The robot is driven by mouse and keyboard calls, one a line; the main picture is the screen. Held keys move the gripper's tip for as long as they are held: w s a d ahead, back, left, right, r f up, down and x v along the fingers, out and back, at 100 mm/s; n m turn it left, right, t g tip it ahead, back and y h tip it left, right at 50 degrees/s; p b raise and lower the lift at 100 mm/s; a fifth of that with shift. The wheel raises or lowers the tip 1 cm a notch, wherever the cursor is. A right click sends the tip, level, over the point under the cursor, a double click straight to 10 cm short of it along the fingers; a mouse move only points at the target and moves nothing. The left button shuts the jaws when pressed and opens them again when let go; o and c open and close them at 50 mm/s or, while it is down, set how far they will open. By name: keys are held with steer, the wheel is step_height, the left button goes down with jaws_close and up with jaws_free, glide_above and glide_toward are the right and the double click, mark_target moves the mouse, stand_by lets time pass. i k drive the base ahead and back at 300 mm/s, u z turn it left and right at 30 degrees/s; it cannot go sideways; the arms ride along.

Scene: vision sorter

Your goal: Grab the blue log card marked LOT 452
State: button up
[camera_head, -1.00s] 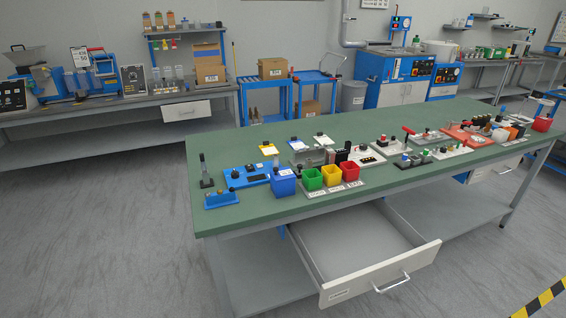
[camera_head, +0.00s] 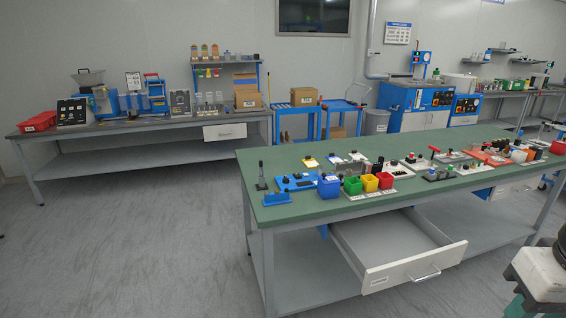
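Several small cards with dark clips lie near the back edge of the green-topped table (camera_head: 300,228). One is yellow (camera_head: 310,162); two paler, bluish-white ones, a left one (camera_head: 335,159) and a right one (camera_head: 357,156), lie to its right. The print on them is too small to read, so I cannot tell which, if any, says LOT 452.
On the table stand blue (camera_head: 329,187), green (camera_head: 352,186), yellow (camera_head: 370,183) and red (camera_head: 386,180) bins. An open, empty drawer (camera_head: 415,263) juts from its front. A grey bench (camera_head: 60,131) runs along the back wall. Floor at left is clear (camera_head: 130,235).

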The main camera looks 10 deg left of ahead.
mark_target(331, 158)
steer(key=u, duration=0.15)
steer(key=i, duration=1.7)
steer(key=u, duration=0.05)
